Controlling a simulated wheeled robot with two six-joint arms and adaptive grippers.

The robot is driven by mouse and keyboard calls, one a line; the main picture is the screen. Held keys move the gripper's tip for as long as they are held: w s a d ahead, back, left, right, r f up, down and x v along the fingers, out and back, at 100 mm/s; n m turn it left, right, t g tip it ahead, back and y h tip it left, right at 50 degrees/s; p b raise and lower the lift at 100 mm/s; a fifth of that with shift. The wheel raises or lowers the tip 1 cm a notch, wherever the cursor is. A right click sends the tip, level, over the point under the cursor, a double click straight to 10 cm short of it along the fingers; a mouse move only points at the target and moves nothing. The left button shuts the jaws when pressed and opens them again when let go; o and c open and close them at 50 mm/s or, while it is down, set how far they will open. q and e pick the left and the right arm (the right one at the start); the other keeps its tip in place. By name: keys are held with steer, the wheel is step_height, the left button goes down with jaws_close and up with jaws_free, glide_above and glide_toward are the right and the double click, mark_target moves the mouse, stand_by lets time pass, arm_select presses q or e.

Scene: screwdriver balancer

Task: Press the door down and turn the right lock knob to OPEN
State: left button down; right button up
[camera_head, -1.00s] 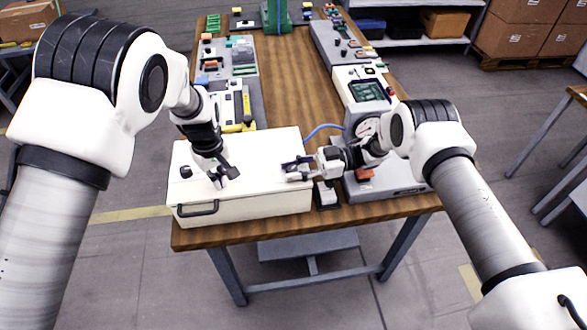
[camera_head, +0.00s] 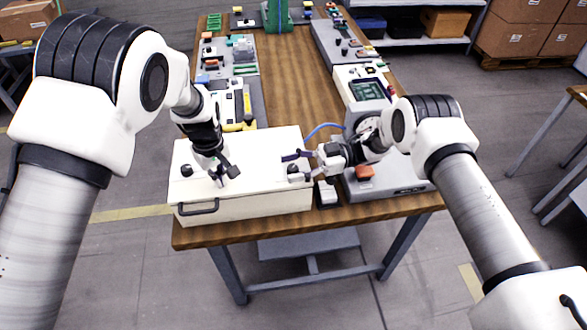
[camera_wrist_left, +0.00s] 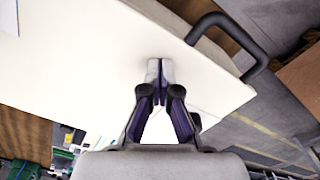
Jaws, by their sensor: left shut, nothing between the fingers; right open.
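The cream box's door (camera_head: 245,150) is its wide flat top, with a dark handle (camera_head: 200,208) on the front side. My left gripper (camera_head: 221,182) is shut and empty, fingertips pointing down at the door. In the left wrist view its closed fingertips (camera_wrist_left: 160,72) appear to touch the cream surface. The dark left knob (camera_head: 187,171) stands near the door's left edge. The dark right lock knob (camera_head: 293,169) is near the right edge. My right gripper (camera_head: 297,166) is open, its fingers spread on either side of this knob. Knob markings are too small to read.
A grey unit with a round gauge and an orange-red part (camera_head: 365,172) stands close on the right. A small black-and-white item (camera_head: 327,195) sits between it and the box. A blue cable (camera_head: 322,127) curves behind. Bare wooden tabletop (camera_head: 295,90) lies beyond.

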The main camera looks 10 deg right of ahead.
mark_target(293, 168)
step_height(293, 168, up, 9)
steer(key=shift+s+r, duration=0.1)
steer(key=shift+s, duration=0.05)
steer(key=shift+a+f+n, duration=0.1)
steer(key=shift+f+n, duration=0.1)
steer(key=shift+n, duration=0.4)
steer(key=d+f+m+t, duration=0.1)
steer(key=t, duration=0.1)
steer(key=s+d+f+t, duration=0.1)
steer(key=t, duration=0.1)
steer(key=d+f+m+t, duration=0.1)
steer(key=f+t, duration=0.1)
steer(key=shift+s+m, duration=0.25)
steer(key=shift+m, duration=0.05)
steer(key=s+d+f+m+t+h, duration=0.3)
steer(key=s+d+f+m+t, duration=0.2)
steer(key=d+f+m+t, duration=0.15)
steer(key=shift+g, duration=0.35)
steer(key=x, duration=1.1)
steer(key=shift+w+r, duration=0.25)
steer(key=shift+w, duration=0.05)
jaws_close()
